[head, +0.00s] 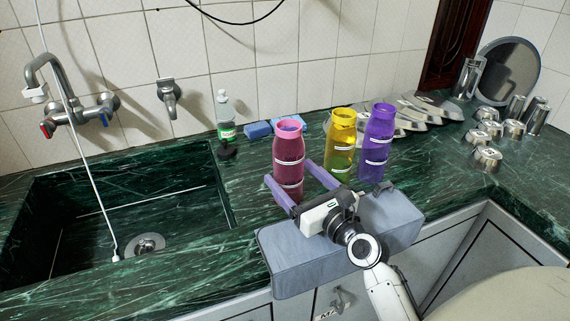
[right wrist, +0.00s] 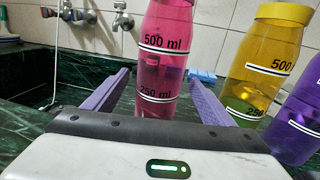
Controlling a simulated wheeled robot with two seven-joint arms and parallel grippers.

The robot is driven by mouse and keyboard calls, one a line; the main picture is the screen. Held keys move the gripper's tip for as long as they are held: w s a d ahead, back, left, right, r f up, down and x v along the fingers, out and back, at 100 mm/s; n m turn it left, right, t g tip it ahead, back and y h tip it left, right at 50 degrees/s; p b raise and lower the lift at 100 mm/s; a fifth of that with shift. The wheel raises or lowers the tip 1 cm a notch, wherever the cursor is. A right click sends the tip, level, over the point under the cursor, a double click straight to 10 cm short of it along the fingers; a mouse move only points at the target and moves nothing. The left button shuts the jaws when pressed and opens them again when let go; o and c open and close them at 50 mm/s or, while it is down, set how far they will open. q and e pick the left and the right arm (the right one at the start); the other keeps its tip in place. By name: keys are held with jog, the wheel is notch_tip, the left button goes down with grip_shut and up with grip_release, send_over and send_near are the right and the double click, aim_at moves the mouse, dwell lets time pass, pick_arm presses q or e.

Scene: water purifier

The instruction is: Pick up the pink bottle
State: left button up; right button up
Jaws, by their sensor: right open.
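The pink bottle (head: 288,160) stands upright on the green marble counter, right of the sink. My right gripper (head: 293,182) is open, with its two purple fingers pointing toward the lower part of the bottle. In the right wrist view the pink bottle (right wrist: 165,55) shows between and beyond the open fingers (right wrist: 150,90), with 500 ml and 250 ml marks. I cannot tell whether either finger touches it. The bottle's base is partly hidden by the gripper. My left gripper is not in view.
A yellow bottle (head: 341,140) and a purple bottle (head: 377,145) stand close to the right. The sink (head: 130,215) is at left. A small green-labelled bottle (head: 225,118) and blue sponges (head: 258,130) sit behind. Steel cups (head: 487,157) stand at far right.

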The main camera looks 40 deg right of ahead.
jog(key=shift+w, duration=0.7)
jog(key=w+b, duration=0.1)
jog(key=w, duration=0.1)
jog(key=w+b, duration=0.1)
jog(key=w, duration=0.1)
jog(key=shift+w+d+f, duration=0.15)
jog(key=shift+w, duration=0.35)
jog(key=c, duration=1.2)
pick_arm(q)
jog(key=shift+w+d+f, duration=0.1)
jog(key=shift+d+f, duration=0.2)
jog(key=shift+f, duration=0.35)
